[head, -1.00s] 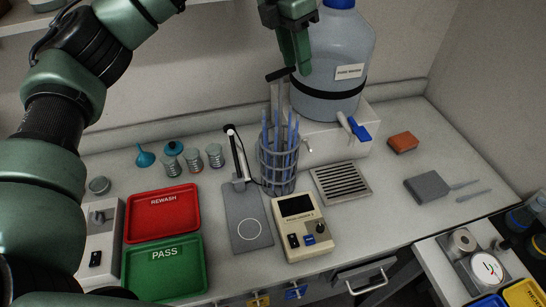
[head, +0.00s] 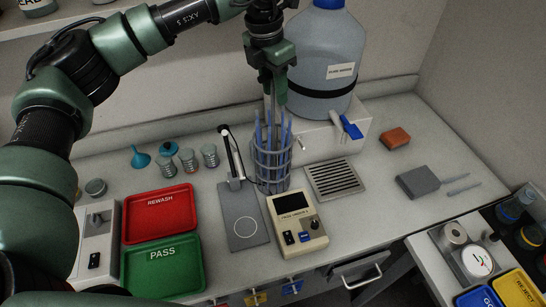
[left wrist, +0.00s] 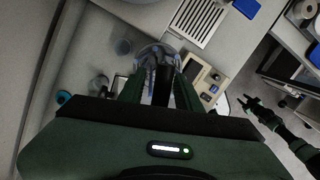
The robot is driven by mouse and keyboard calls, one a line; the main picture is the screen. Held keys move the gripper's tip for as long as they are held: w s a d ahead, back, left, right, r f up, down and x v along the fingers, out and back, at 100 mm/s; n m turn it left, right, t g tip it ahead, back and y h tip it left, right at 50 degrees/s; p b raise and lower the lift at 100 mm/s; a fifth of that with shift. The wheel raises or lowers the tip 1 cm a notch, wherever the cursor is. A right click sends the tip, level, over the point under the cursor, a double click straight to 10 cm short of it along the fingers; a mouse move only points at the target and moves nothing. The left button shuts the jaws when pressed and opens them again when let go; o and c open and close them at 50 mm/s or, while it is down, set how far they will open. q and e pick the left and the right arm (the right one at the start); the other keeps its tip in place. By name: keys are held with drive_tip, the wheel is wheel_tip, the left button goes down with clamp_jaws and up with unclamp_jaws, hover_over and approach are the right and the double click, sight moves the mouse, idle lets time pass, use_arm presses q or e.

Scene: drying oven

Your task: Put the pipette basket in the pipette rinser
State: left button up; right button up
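The pipette basket (head: 271,168) is a grey ringed cylinder with several blue pipettes, upright on the bench behind the beige display device. A thin stem rises from it to a dark handle, mostly hidden by my gripper in the head view. My left gripper (head: 271,98) points down right above the pipettes. In the left wrist view its fingers (left wrist: 158,92) stand apart on either side of the dark handle (left wrist: 162,78), with gaps showing. My right gripper (left wrist: 253,103) shows small at the right of that view, its fingers apparently apart and empty. I cannot identify a pipette rinser.
A large water carboy (head: 325,65) with a blue tap stands behind right on a white block. The beige device (head: 297,222), a drain grate (head: 335,179), a grey stand plate (head: 242,225) and red (head: 158,214) and green trays (head: 162,266) surround the basket.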

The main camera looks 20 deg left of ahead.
use_arm(q)
clamp_jaws()
drive_tip(key=shift+r, duration=0.1)
idle(1.3)
